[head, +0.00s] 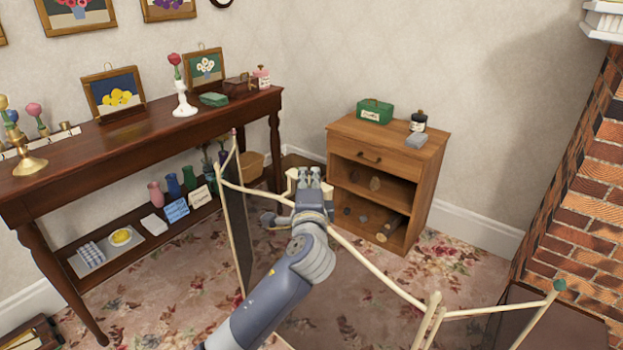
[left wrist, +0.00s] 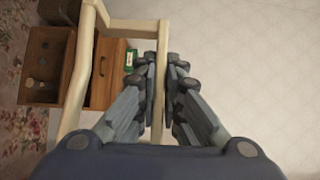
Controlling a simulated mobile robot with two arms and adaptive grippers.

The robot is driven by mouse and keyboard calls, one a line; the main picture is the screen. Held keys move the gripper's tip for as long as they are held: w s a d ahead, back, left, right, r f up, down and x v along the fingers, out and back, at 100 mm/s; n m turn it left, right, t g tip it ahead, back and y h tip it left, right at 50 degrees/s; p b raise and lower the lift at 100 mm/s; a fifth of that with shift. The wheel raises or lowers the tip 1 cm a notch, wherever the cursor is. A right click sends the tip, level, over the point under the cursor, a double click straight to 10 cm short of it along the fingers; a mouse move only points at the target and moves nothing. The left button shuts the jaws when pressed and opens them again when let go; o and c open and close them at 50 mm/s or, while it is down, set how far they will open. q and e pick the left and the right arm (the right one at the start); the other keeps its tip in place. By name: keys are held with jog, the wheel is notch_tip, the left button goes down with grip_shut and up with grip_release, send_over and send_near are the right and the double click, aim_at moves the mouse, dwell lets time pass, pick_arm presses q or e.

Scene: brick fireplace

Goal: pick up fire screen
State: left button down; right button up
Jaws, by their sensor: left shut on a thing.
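The fire screen (head: 378,266) has cream rails and dark see-through panels. It stands unfolded across the patterned carpet, with side panels angled at the left and lower right. My left gripper (head: 310,174) is at the raised handle on the middle of its top rail, shut on it. In the left wrist view, the fire screen's cream frame (left wrist: 84,72) runs down the left, and the handle bar passes between the fingers of my left gripper (left wrist: 166,68). My arm hides part of the middle panel. My right gripper is not in view.
A small wooden cabinet (head: 392,150) with logs inside stands behind the screen. A long dark table (head: 110,150) with vases and framed pictures is at the left. A brick fireplace (head: 575,220) stands at the right. Some carpet (head: 445,262) is clear before the cabinet.

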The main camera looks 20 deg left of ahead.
pick_arm(q)
jog(key=s+a+r+p, duration=0.1)
jog(key=s+r, duration=0.1)
jog(key=s, duration=1.2)
jog(key=shift+s+a, duration=0.15)
jog(key=shift+s, duration=0.1)
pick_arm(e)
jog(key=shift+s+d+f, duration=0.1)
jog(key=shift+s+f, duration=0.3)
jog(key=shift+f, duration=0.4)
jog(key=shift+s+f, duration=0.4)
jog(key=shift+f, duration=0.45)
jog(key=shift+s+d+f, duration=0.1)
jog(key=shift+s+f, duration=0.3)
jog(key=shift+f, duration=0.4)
pick_arm(q)
jog(key=shift+r, duration=0.1)
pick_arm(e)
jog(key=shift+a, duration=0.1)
